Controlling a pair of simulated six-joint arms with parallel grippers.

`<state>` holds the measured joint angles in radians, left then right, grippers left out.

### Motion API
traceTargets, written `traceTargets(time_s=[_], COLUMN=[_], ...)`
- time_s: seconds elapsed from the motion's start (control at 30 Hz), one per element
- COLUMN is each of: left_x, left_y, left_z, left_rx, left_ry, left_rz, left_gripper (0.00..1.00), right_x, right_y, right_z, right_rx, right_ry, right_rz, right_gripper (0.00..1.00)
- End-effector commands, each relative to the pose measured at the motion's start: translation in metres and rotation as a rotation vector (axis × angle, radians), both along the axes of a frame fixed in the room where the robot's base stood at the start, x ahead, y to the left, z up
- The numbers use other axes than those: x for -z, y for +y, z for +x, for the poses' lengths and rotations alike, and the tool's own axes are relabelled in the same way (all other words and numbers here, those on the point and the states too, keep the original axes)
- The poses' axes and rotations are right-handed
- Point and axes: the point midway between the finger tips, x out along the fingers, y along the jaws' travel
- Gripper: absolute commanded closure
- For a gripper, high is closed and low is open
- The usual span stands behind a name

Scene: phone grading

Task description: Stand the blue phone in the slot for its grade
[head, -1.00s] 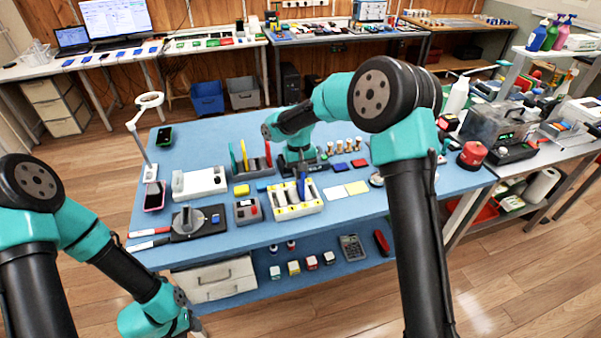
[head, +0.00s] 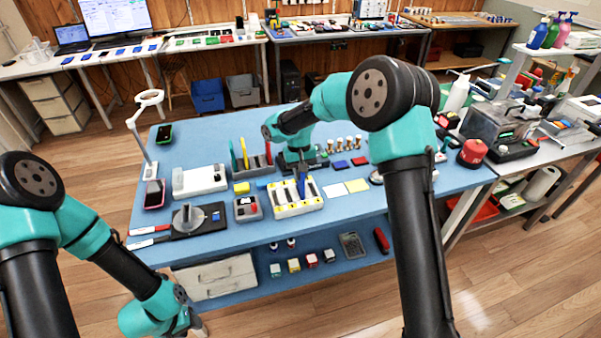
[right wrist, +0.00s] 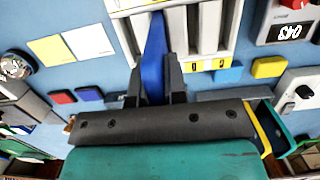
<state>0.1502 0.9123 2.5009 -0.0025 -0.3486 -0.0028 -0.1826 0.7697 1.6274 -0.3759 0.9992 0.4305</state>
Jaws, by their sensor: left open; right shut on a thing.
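The blue phone (head: 301,187) is upright on edge in my right gripper (head: 299,175), at the white slotted rack (head: 298,209) with yellow marks. In the right wrist view the blue phone (right wrist: 153,62) stands between the two dark fingers (right wrist: 155,88), which are shut on it. Its far end reaches over the rack (right wrist: 198,50), in line with the row of long slots. I cannot tell how deep it sits in a slot.
Left of the rack are a grey device with a display (head: 247,208), a yellow block (head: 241,188) and a black plate (head: 185,226) with a knob. White and yellow cards (head: 346,189) lie to its right. A holder (head: 252,165) with coloured upright pieces stands behind.

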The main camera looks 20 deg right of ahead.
Motion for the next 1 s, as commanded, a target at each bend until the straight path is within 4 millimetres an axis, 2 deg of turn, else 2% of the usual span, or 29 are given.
traceTargets(time_s=[0.37,0.73,0.77,1.0], left_x=[0.0000,0.0000,0.0000,0.0000], left_y=[0.0000,0.0000,0.0000,0.0000], left_z=[0.0000,0.0000,0.0000,0.0000], left_rx=[0.000,0.000,0.000,0.000], left_ry=[0.000,0.000,0.000,0.000], left_rz=[0.000,0.000,0.000,0.000], left_gripper=[0.57,0.57,0.57,0.57], right_x=[0.0091,0.0096,0.0096,0.0096], right_y=[0.0000,-0.0001,-0.0001,-0.0001], right_z=[-0.0003,-0.0002,-0.0002,-0.0002], right_rx=[0.000,0.000,0.000,0.000], right_ry=[0.001,0.000,0.000,0.000], right_rz=[0.000,0.000,0.000,0.000], right_gripper=[1.00,1.00,0.86,0.64])
